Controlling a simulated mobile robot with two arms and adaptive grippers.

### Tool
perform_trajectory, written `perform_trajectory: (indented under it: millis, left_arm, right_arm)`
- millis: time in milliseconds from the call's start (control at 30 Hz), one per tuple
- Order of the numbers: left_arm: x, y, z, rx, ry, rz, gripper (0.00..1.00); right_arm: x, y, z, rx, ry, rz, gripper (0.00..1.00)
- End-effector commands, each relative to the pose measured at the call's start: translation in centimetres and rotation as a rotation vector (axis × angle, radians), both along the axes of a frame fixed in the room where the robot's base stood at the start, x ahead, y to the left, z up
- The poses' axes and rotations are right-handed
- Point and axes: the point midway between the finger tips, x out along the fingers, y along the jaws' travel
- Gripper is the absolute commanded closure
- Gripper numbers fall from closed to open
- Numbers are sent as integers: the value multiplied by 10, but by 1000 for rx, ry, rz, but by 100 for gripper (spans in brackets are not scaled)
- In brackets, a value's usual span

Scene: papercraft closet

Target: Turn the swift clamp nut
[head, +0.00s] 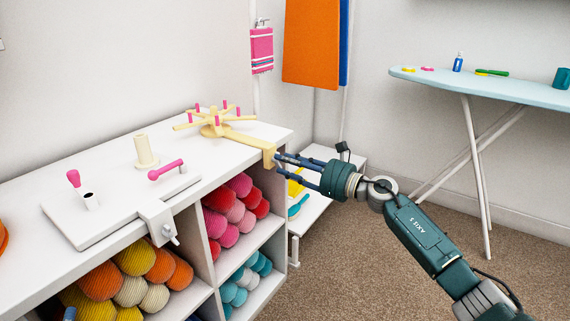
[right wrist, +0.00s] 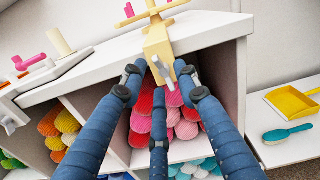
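The pale yellow wooden swift (head: 216,125) stands on the far right end of the white shelf top, its arms spread and tipped with pink pegs. Its clamp (head: 269,155) grips the shelf's right edge; the clamp block also shows in the right wrist view (right wrist: 157,45). The small grey clamp nut (right wrist: 162,71) hangs under the block. My right gripper (head: 281,163) is at the clamp. In the right wrist view its three dark blue fingers (right wrist: 160,92) are spread around the nut, with gaps between the tips. My left gripper is out of view.
A white winder with pink handle (head: 166,170) is clamped further left on the shelf. Cubbies below hold colourful yarn rolls (head: 228,215). A low white shelf with a yellow dustpan (right wrist: 291,101) and teal brush (right wrist: 289,134) stands to the right. An ironing board (head: 500,88) stands behind.

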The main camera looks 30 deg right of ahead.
Motion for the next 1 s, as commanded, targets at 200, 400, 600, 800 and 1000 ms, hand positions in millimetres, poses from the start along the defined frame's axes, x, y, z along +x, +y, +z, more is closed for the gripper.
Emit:
perform_trajectory:
  millis: [200, 400, 600, 800, 1000]
  left_arm:
    - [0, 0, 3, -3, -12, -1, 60]
    - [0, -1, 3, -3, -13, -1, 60]
    - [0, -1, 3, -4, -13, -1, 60]
    - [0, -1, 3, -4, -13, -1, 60]
    - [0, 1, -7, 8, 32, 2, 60]
  right_arm:
    - [10, 4, 0, -1, 1, 0, 69]
    - [10, 4, 0, -1, 1, 0, 69]
    - [10, 4, 0, 0, 1, 0, 99]
    - [10, 4, 0, 1, 1, 0, 100]
    - [10, 4, 1, 27, 12, 0, 100]
